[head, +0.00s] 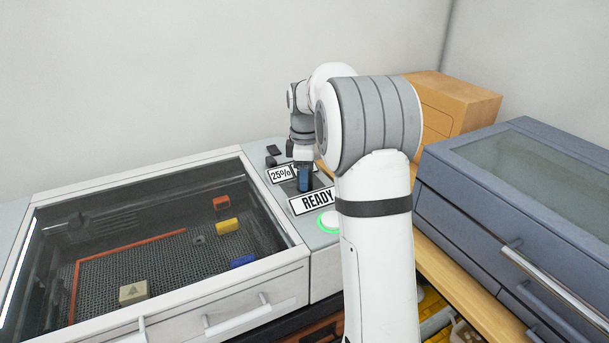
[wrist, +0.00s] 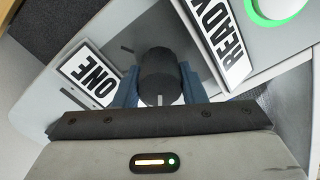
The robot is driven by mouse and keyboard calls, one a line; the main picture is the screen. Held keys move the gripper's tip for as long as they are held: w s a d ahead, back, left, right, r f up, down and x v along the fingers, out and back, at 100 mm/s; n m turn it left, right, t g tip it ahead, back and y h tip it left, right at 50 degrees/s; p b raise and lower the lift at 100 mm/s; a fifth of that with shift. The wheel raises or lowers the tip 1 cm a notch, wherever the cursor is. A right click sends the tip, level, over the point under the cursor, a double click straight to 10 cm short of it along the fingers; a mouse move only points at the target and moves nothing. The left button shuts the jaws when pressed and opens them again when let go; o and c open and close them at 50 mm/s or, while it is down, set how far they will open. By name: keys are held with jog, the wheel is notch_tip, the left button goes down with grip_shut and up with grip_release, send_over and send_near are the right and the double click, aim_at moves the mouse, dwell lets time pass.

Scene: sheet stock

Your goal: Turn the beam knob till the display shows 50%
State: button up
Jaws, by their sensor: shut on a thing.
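A white display reading 25% (head: 281,174) sits on the machine's control panel (head: 262,150). My gripper (head: 304,180) reaches down onto the panel just right of that display. In the wrist view my blue fingers are shut on a round black knob (wrist: 159,75), one on each side. A pale line on the knob points toward the bottom of that view. A display reading ONE (wrist: 92,74) lies beside this knob. I see no label naming the held knob. In the head view my gripper hides the knob and part of a second display.
A READY sign (head: 315,200) and a green-ringed button (head: 328,221) are close by my gripper. Small black parts stand behind the 25% display. A glass-lidded bed (head: 150,240) with coloured blocks is at left, a blue-grey cabinet (head: 520,210) at right, a wooden box (head: 455,105) behind.

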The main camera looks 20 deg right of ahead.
jog(key=m, duration=0.6)
jog(key=shift+m, duration=0.3)
dwell(0.4)
jog(key=o, duration=1)
jog(key=shift+r, duration=0.1)
notch_tip(320, 180, up, 8)
jog(key=shift+f, duration=0.15)
